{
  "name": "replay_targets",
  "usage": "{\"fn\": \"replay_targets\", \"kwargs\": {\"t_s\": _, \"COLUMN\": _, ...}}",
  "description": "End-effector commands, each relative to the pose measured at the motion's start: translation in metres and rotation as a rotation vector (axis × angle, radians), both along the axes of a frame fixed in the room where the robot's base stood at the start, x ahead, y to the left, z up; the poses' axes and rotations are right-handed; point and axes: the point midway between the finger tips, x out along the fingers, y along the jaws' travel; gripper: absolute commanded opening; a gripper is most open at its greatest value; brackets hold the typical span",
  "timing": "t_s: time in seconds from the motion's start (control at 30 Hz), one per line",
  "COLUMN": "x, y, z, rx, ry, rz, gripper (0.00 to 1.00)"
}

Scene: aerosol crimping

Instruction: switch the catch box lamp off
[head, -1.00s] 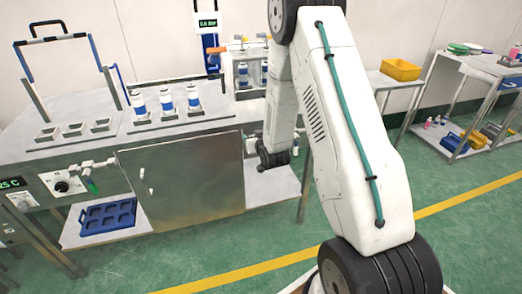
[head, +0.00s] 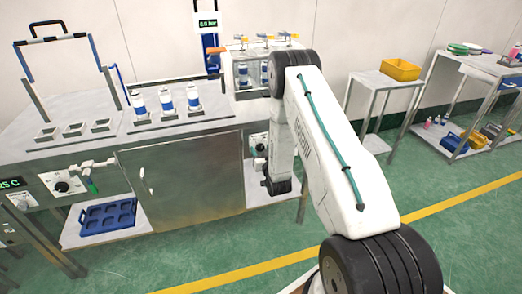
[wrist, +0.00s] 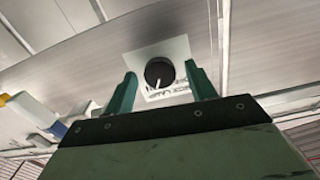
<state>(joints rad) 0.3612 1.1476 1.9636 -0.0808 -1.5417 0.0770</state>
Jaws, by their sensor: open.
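A round black knob (wrist: 159,72) with a white pointer line sits on a white plate (wrist: 178,50) in the wrist view. The lettering beside it is too small and partly hidden to read. My gripper (wrist: 161,86) has its two green fingers open, one on each side of the knob in the picture. I see no grip on the knob, and cannot tell how far the tips are from it. In the head view a white plate (head: 258,140) shows right of the cabinet door, near my wrist. My fingers are not clear there. No lit lamp can be made out.
A steel bench (head: 60,150) carries several white-and-blue cans. A side table with a yellow bin (head: 401,69) stands right. The green floor in front is clear.

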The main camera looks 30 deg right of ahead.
Motion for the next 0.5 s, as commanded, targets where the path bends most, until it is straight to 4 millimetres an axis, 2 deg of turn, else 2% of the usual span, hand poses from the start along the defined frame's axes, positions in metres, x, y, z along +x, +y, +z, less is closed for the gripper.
{"fn": "replay_targets", "kwargs": {"t_s": 0.1, "x": 0.0076, "y": -0.0021, "z": -0.0001, "rx": 0.0, "ry": 0.001, "rz": 0.0, "gripper": 0.55}}
{"fn": "replay_targets", "kwargs": {"t_s": 0.37, "x": 0.0093, "y": -0.0026, "z": -0.0001, "rx": 0.0, "ry": 0.001, "rz": 0.0, "gripper": 0.55}}
{"fn": "replay_targets", "kwargs": {"t_s": 0.4, "x": 0.0093, "y": -0.0025, "z": -0.0002, "rx": 0.0, "ry": 0.001, "rz": 0.0, "gripper": 0.5}}
{"fn": "replay_targets", "kwargs": {"t_s": 0.5, "x": 0.0092, "y": -0.0025, "z": -0.0001, "rx": 0.0, "ry": 0.001, "rz": 0.0, "gripper": 0.22}}
